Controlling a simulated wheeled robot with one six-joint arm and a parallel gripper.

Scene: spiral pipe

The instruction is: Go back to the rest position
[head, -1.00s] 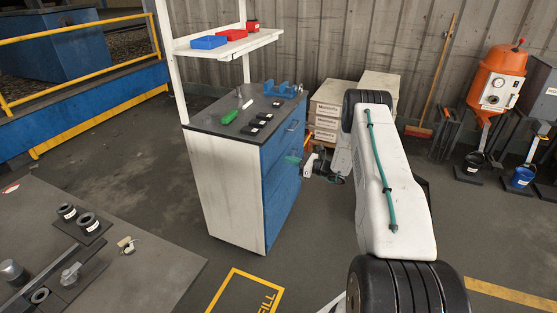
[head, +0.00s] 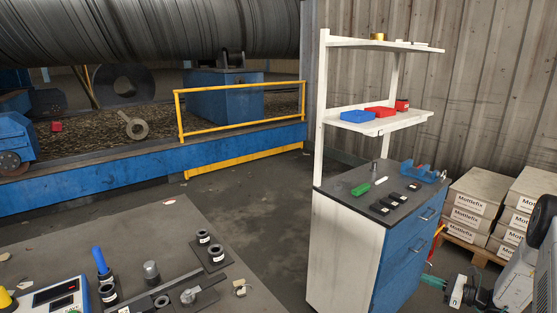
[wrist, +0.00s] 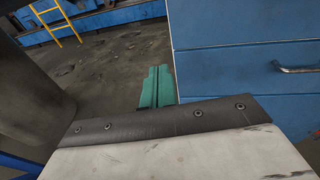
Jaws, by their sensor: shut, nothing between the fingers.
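My gripper's teal fingers (wrist: 157,88) are together, with nothing between them. In the wrist view they are beside the blue drawer fronts (wrist: 240,75) of the workbench, over grey floor. In the head view part of my gripper (head: 433,281) shows at lower right, in front of the workbench's blue drawers (head: 405,260). My arm is mostly cut off by the right edge there. The rest position itself is not marked in any view.
The workbench top (head: 370,195) holds a green-handled tool, black blocks and a blue holder. Stacked boxes (head: 475,205) stand behind my arm at right. A grey table (head: 150,230) with black rings is at lower left. Open floor (head: 250,200) lies between table and workbench.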

